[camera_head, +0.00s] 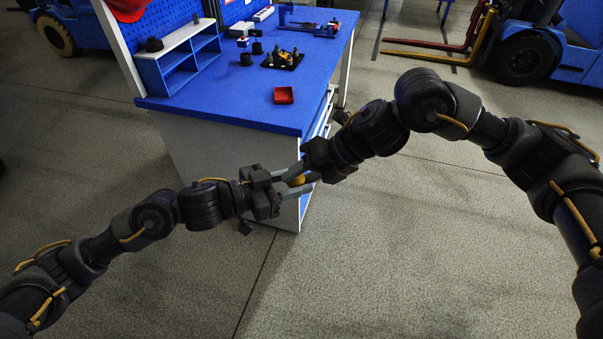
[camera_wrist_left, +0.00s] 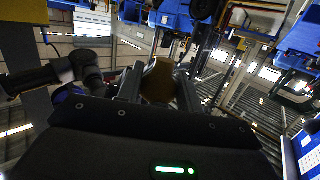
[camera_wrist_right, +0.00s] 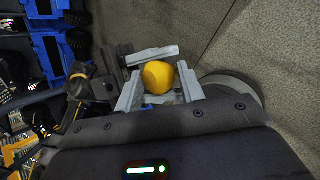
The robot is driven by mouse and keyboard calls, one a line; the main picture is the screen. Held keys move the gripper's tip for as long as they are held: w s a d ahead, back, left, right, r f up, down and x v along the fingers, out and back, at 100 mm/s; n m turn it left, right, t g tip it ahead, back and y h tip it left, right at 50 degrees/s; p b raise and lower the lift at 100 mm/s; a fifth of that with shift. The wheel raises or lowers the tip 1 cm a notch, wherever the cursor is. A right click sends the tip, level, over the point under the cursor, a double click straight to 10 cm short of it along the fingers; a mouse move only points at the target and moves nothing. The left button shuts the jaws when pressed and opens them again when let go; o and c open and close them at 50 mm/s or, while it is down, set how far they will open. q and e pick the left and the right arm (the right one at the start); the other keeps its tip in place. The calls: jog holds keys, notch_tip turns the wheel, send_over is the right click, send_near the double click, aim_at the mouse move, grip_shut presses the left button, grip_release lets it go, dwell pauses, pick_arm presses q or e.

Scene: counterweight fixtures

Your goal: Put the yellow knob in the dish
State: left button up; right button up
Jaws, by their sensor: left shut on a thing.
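The yellow knob (camera_head: 297,181) is in the air in front of the bench, between my two grippers, which meet tip to tip. My left gripper (camera_head: 290,182) is shut on it; the knob shows dark between its fingers in the left wrist view (camera_wrist_left: 157,80). My right gripper (camera_head: 306,176) reaches around the knob from the other side. In the right wrist view the knob (camera_wrist_right: 158,77) sits between the right fingers, which look open with a gap beside it. The small square red dish (camera_head: 284,95) lies on the blue bench top, empty as far as I see.
The blue bench (camera_head: 225,108) has a shelf unit (camera_head: 180,57) at left. A black tray with small parts (camera_head: 283,59), dark cylinders (camera_head: 246,59) and a blue fixture (camera_head: 308,24) stand farther back. Bench top around the dish is clear. A forklift (camera_head: 535,45) is at right.

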jog(key=shift+c, duration=1.1)
pick_arm(q)
jog(key=o, duration=1.1)
jog(key=shift+c, duration=0.2)
pick_arm(e)
jog(key=shift+c, duration=1.4)
pick_arm(q)
jog(key=v, duration=1.2)
